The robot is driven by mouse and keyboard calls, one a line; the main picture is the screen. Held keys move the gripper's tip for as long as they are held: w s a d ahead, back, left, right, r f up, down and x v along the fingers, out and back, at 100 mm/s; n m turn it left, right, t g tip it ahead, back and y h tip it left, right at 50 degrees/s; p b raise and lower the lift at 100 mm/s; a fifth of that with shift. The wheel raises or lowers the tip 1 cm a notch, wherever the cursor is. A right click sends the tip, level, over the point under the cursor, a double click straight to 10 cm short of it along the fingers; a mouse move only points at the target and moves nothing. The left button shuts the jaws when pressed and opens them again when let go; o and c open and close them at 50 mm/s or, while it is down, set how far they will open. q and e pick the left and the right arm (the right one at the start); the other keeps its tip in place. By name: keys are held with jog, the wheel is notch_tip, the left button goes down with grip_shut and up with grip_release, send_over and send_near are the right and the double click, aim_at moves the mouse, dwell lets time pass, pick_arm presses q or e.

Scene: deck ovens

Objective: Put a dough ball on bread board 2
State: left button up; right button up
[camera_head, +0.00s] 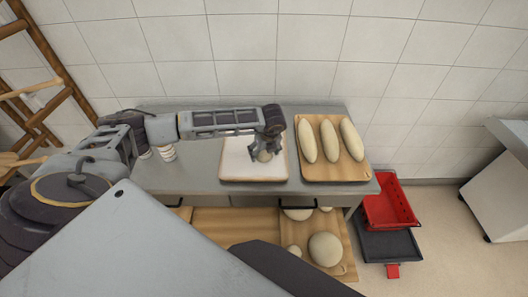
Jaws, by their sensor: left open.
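My left gripper (265,154) reaches in from the left and points down over a wooden board with a white top (236,170) on the grey table. I cannot tell whether the ball touches the fingers. To the right, a wooden board (318,174) holds three long pale dough pieces (329,140). No number shows on either board, so I cannot tell which is bread board 2. My right gripper is out of view.
Below the tabletop, a wooden board (293,247) bears round dough (325,249). White cups (168,152) stand at the table's left. A red crate (390,212) sits on a dark tray beside the table.

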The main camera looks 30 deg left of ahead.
pick_arm(q)
jog(key=b+v, duration=0.2)
jog(key=v, duration=1)
jog(key=shift+f, duration=0.1)
dwell(0.5)
